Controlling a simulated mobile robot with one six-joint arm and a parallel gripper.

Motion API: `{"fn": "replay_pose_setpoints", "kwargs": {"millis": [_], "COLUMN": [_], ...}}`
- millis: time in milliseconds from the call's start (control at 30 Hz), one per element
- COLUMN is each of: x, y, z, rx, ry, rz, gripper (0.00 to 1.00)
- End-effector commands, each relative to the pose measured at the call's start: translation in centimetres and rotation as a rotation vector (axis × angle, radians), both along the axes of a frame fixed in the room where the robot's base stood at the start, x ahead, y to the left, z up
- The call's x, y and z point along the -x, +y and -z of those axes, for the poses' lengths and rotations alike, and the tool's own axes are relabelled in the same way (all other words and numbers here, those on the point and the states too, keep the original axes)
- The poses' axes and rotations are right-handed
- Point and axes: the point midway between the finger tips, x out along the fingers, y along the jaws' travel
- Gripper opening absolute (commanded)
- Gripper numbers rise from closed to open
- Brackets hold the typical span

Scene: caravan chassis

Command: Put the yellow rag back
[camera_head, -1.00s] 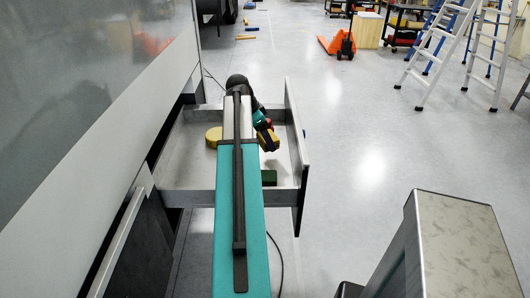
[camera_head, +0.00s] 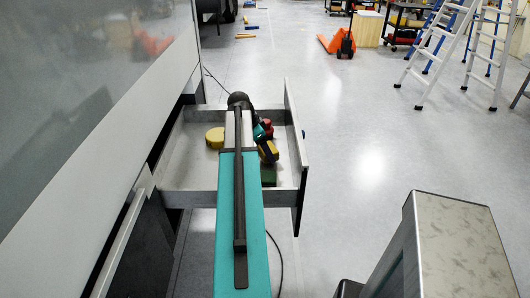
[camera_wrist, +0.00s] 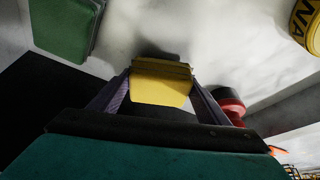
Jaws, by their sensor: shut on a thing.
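The yellow rag (camera_wrist: 160,84) is a folded yellow block held between the two fingers of my gripper (camera_wrist: 160,92) in the wrist view. The rag also shows in the head view (camera_head: 268,152), inside the open drawer's outline, just right of my arm. The grey drawer (camera_head: 190,178) is pulled out. I cannot tell whether the rag touches its floor. My arm hides the middle of the drawer.
In the drawer, a round yellow roll (camera_head: 215,137) lies left, a green block (camera_head: 268,176) near the front wall, and a red object (camera_head: 267,127) towards the back right. The roll (camera_wrist: 307,24), green block (camera_wrist: 66,24) and red object (camera_wrist: 229,104) flank my gripper.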

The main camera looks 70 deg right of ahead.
Motion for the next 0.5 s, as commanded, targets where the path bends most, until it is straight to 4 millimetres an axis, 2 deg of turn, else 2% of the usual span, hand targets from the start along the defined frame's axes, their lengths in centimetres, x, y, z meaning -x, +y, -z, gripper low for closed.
{"fn": "replay_pose_setpoints", "kwargs": {"millis": [167, 500], "x": [0.01, -0.02], "y": [0.05, 0.02], "z": [1.17, 1.37], "rx": [-0.001, 0.000], "ry": [0.001, 0.000], "rz": [-0.001, -0.001], "gripper": [0.52, 0.52]}}
